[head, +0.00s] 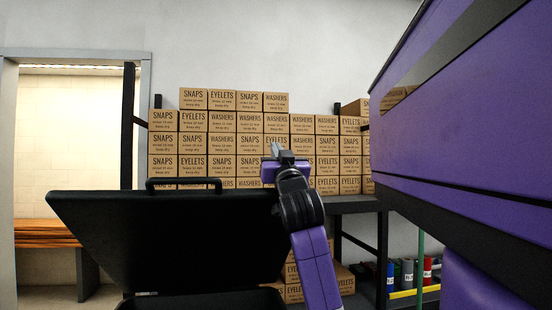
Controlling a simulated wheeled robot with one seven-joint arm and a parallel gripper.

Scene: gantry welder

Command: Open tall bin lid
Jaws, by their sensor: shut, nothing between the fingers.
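The tall bin's black lid (165,235) stands raised and tilted back in the lower left of the head view. A black bar handle (185,184) runs along its top edge. Part of the bin's dark rim (215,301) shows below the lid at the bottom edge; the rest of the bin is out of view. My gripper (275,148) is right of the lid and above its top edge, pointing up. It is shut and empty, apart from the handle. My purple and black arm passes by the lid's right side.
Shelves behind hold many stacked cardboard boxes (250,142). A large purple machine body (465,110) fills the right side. Coloured cylinders (408,272) stand on a low shelf at lower right. A doorway with a wooden bench (50,232) is at left.

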